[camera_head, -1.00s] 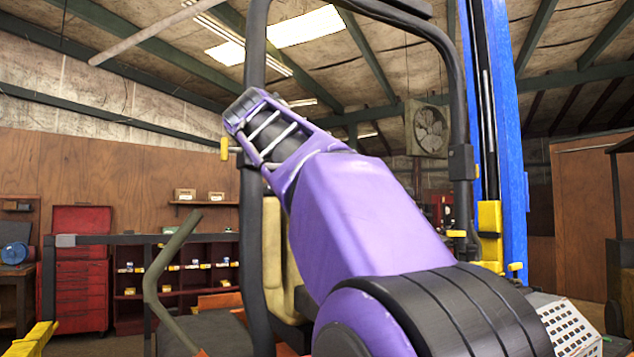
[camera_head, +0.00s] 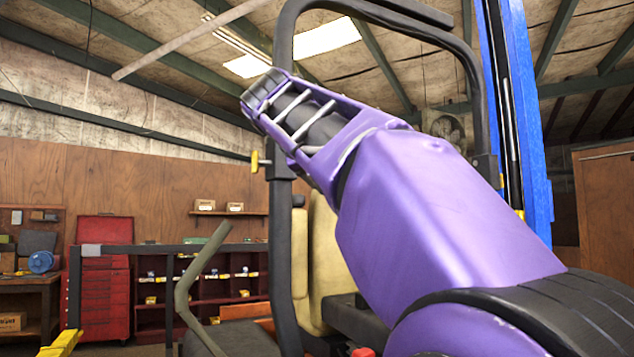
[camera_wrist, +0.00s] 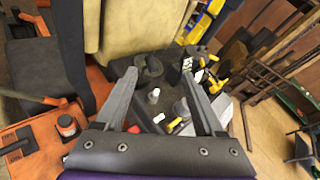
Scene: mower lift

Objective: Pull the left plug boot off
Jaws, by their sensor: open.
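My gripper (camera_wrist: 160,82) is open and empty in the wrist view, with its two fingers spread wide. Beyond and between the fingers is a dark cluster of small parts, with a white-capped piece (camera_wrist: 153,96), red and yellow pieces, and a black rounded part (camera_wrist: 149,70). I cannot tell which part, if any, is the left plug boot. In the head view my purple arm fills the middle and right, and the gripper does not show.
The mower's black roll bar (camera_head: 284,235) stands close to my arm, with a tan seat (camera_head: 322,250) behind it and a lever (camera_head: 185,285) at left. A blue lift post (camera_head: 528,130) rises at right. An orange surface (camera_wrist: 40,150) bears a small jar (camera_wrist: 66,125).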

